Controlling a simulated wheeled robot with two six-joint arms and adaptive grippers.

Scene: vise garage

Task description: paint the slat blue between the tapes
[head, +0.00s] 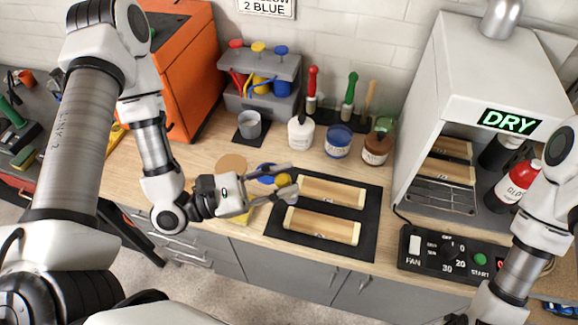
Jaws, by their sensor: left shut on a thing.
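Two bare wooden slats, an upper one (331,191) and a lower one (322,226), lie on a black mat (366,214) on the bench. No blue paint shows on them. What this belongs to is mostly hidden. A blue thing (266,173) shows just behind the fingers. A jar of blue paint (338,142) stands behind the mat. My right gripper is out of view.
A drying cabinet (481,69) at the right holds wooden slats on a rack. A control box (451,254) stands before it. A white bottle (301,134), a brown jar (376,149), upright brushes (349,95) and a grey organizer (262,85) line the back.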

